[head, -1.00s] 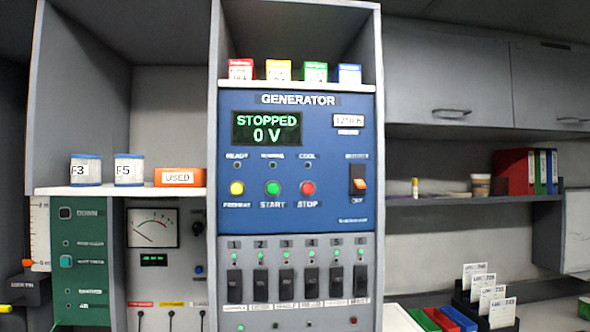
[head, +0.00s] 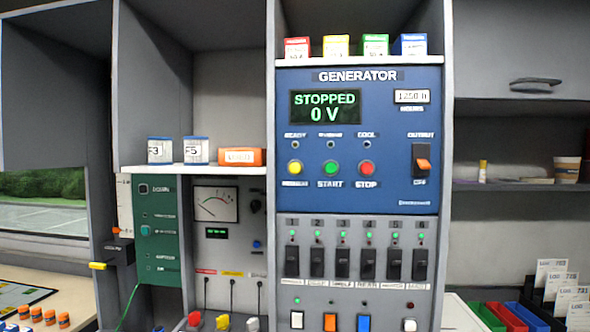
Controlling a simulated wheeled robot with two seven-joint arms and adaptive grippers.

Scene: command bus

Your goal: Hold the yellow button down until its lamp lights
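The yellow button (head: 295,168) is on the blue generator panel (head: 390,185), at the left of a row with a green START button (head: 331,168) and a red STOP button (head: 367,168). The small READY lamp (head: 295,144) above the yellow button looks dark. The display (head: 325,107) reads STOPPED, 0 V. The orange output switch (head: 422,164) is at the panel's right, by the word OFF. Neither gripper is in the head view, and nothing touches the yellow button.
Below the panel is a row of black breaker switches (head: 342,263) with green lamps. Coloured boxes (head: 374,45) stand on the shelf above. Tins (head: 196,150) and an orange box (head: 240,157) are on the left shelf. Card and tray holders (head: 515,317) are at lower right.

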